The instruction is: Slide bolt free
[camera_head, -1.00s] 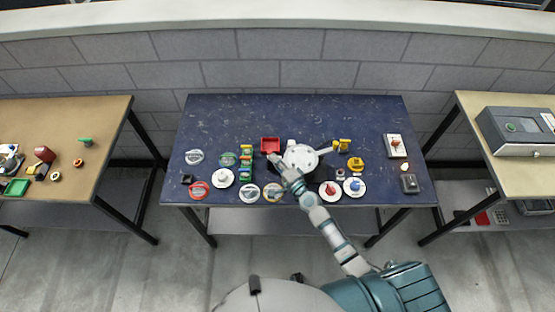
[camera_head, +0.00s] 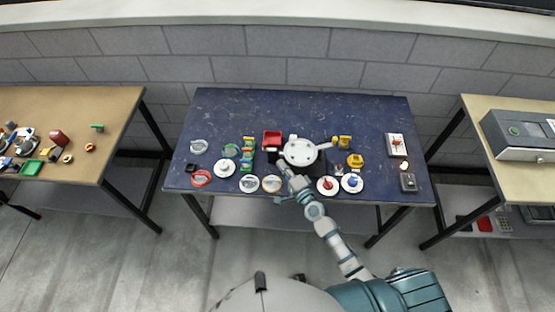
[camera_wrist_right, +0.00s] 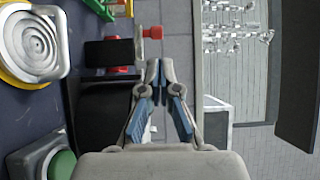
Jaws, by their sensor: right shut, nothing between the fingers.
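In the wrist view, a red knob (camera_wrist_right: 153,32) sticks out past an upright grey plate (camera_wrist_right: 139,46) beside a dark block (camera_wrist_right: 108,52). This looks like the bolt, but how far it is slid I cannot tell. My right gripper (camera_wrist_right: 161,64) is shut and empty, with its tips just below the knob in the picture and apart from it. In the head view my right gripper (camera_head: 284,170) is over the near half of the blue table, just left of a white round part (camera_head: 300,152); the bolt cannot be made out there. My left gripper is not in view.
The blue table (camera_head: 240,108) has clear room at the back. A red box (camera_head: 272,139), several round dials and a yellow part (camera_head: 355,160) stand around my gripper. In the wrist view a green button (camera_wrist_right: 62,165) is at lower left. Other tables stand left and right.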

